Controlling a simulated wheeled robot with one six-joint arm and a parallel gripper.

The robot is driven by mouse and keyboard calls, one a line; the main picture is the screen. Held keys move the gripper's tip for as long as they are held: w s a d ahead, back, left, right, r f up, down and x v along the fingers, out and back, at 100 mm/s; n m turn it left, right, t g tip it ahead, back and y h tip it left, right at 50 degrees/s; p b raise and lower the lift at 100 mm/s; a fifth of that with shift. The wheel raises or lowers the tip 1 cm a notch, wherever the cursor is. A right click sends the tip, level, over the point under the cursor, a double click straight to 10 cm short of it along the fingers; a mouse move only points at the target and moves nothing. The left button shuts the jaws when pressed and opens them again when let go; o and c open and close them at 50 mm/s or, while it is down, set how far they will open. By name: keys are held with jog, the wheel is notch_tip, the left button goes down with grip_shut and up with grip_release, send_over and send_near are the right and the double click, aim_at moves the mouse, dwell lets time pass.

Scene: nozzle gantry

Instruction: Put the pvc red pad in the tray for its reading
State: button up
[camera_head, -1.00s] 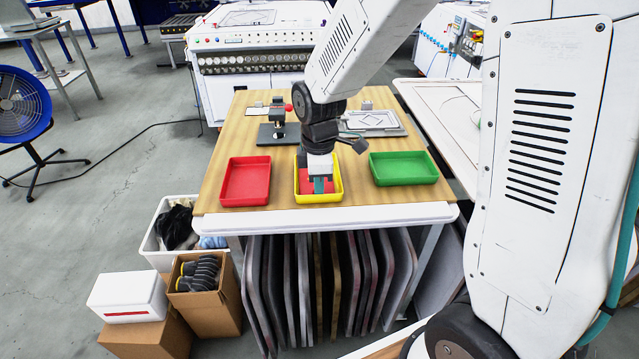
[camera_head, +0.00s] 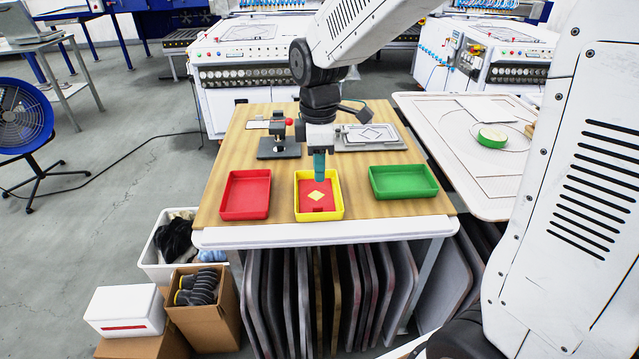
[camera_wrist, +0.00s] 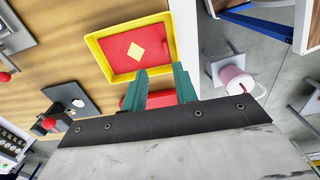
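The red pad (camera_head: 304,199) with a pale yellow diamond lies flat inside the yellow tray (camera_head: 341,199), the middle of three trays. It also shows in the wrist view (camera_wrist: 119,55), within the yellow tray there (camera_wrist: 92,48). My gripper (camera_head: 319,178) is above the far part of the yellow tray, apart from the pad, with its teal fingers pointing down. In the wrist view my gripper (camera_wrist: 160,90) has its two fingers spread, with nothing held between them.
A red tray (camera_head: 245,214) stands left of the yellow tray and a green tray (camera_head: 404,194) right of it. Behind are a black gauge stand (camera_head: 279,151) with a red knob and a plate with a framed diamond (camera_head: 372,145). Bare wooden tabletop lies between them.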

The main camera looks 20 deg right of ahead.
jog(key=s+d+r+m, duration=0.3)
jog(key=s+r+m, duration=0.45)
jog(key=s, duration=0.45)
jog(key=s+d+m+t, duration=0.1)
jog(key=s+d+m, duration=0.1)
jog(key=s+m, duration=0.5)
jog(key=s, duration=0.5)
jog(key=shift+s+r, duration=0.15)
jog(key=shift+d, duration=0.1)
